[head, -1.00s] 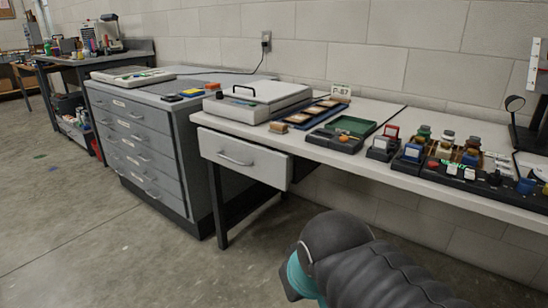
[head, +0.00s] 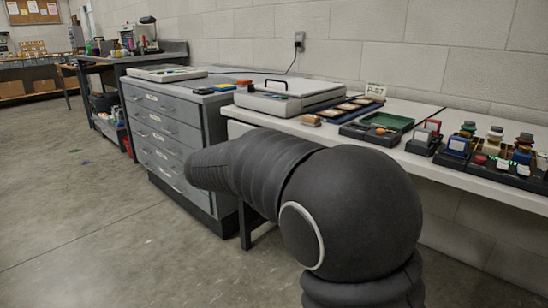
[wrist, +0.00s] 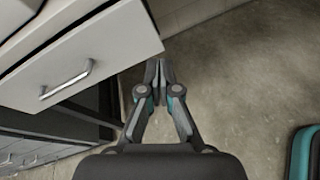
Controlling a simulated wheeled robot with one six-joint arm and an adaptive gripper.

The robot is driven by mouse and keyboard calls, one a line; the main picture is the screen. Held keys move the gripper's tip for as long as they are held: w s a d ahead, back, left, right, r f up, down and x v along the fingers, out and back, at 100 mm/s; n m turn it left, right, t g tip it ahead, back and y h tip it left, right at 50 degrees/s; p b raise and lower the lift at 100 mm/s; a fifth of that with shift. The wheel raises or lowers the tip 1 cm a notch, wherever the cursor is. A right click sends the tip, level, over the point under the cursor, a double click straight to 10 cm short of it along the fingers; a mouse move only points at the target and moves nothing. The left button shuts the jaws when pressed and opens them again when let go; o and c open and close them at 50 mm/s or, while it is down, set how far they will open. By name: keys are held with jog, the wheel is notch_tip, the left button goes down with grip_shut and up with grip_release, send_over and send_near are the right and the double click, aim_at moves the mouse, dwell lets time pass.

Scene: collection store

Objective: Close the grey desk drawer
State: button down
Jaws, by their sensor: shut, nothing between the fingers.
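The grey desk drawer (wrist: 105,52) shows in the upper left of the wrist view, with a light front and a metal bar handle (wrist: 66,80). It stands partly out from the desk. My gripper (wrist: 159,74) is shut and empty. In the wrist view its fingertips lie just right of the drawer front's right end, over the floor; I cannot tell whether they touch it. In the head view my arm hides most of the drawer and my gripper. The desk (head: 480,188) has a pale top.
A grey cabinet (head: 165,125) with several drawers stands left of the desk.

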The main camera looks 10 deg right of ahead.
jog(key=w+a+f+n+t+h+b, duration=0.1)
jog(key=w+a+f+n+t+h, duration=0.1)
jog(key=w+a+n+t, duration=0.45)
jog(key=w+d+m+g+b, duration=0.1)
jog(key=w+d+g, duration=0.1)
jog(key=w+d, duration=0.7)
jog(key=shift+w+r+g+b, duration=0.3)
jog(key=shift+w+g, duration=0.05)
jog(key=shift+w, duration=0.2)
